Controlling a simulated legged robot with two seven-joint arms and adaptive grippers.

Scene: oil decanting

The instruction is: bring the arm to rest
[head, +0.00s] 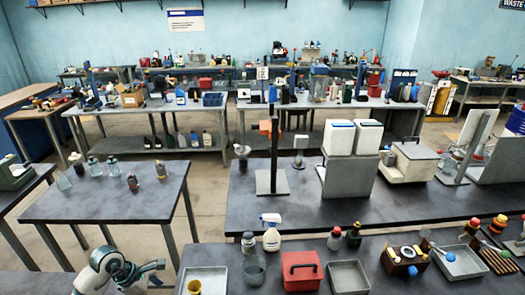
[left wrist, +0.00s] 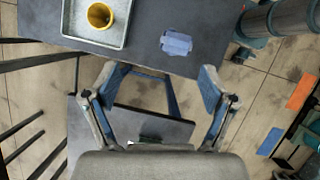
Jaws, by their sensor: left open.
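My left arm comes in at the bottom left of the head view, with its gripper (head: 150,272) low beside the left end of the front bench. In the left wrist view the left gripper (left wrist: 155,90) has its two fingers spread wide, with nothing between them but the floor and table parts below. It is apart from the grey tray (left wrist: 128,38) that holds a yellow cup (left wrist: 99,15). The tray (head: 220,275) and yellow cup (head: 194,288) also show in the head view. My right gripper is in neither view.
The front bench (head: 375,285) carries a glass beaker (head: 255,271), a spray bottle (head: 271,238), a red box (head: 302,272) and another tray (head: 347,277). A side table (head: 110,205) with several flasks stands behind the arm. Open floor (head: 215,215) lies between the tables.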

